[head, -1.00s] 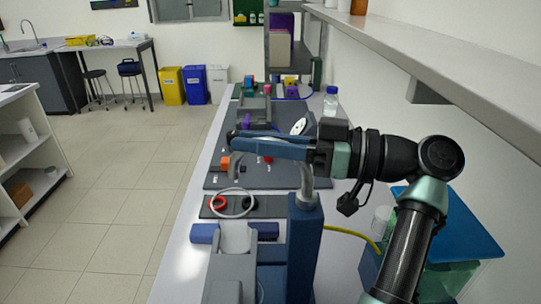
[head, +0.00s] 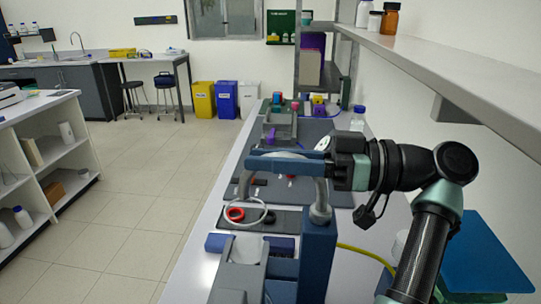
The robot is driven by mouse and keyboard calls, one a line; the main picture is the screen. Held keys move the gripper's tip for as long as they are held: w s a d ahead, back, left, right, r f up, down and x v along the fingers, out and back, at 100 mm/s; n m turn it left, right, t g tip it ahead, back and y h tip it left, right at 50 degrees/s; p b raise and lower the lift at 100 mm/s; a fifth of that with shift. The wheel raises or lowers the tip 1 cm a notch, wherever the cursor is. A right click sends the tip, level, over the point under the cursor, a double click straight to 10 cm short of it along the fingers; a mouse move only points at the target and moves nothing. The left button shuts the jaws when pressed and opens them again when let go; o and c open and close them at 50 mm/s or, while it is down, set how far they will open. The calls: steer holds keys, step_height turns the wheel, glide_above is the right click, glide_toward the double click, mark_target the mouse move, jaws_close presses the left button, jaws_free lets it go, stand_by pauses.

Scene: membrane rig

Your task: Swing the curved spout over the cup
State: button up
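A curved grey spout (head: 319,205) rises from the top of a blue post (head: 318,262) and bends left, where my gripper hides much of its arch. My gripper (head: 252,161) reaches in from the right, with its long blue fingers pointing left across the top of the spout. Whether the fingers touch or clasp the spout is unclear. A pale vessel (head: 248,250), perhaps the cup, stands in a grey holder below and left of the post. I cannot tell how the spout's outlet lines up with it.
A dark plate (head: 290,222) behind the post carries a red ring (head: 236,214), with a pale loop over it. A blue bar (head: 217,242) lies by the holder. A yellow hose (head: 365,251) runs right from the post. A shelf (head: 450,60) overhangs the bench at the right.

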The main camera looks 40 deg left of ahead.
steer(key=o, duration=0.3)
steer(key=shift+s+r, duration=0.1)
steer(key=shift+s, duration=0.05)
steer(key=shift+d, duration=0.15)
steer(key=shift+b+v, duration=1.8)
steer(key=shift+v, duration=4.15)
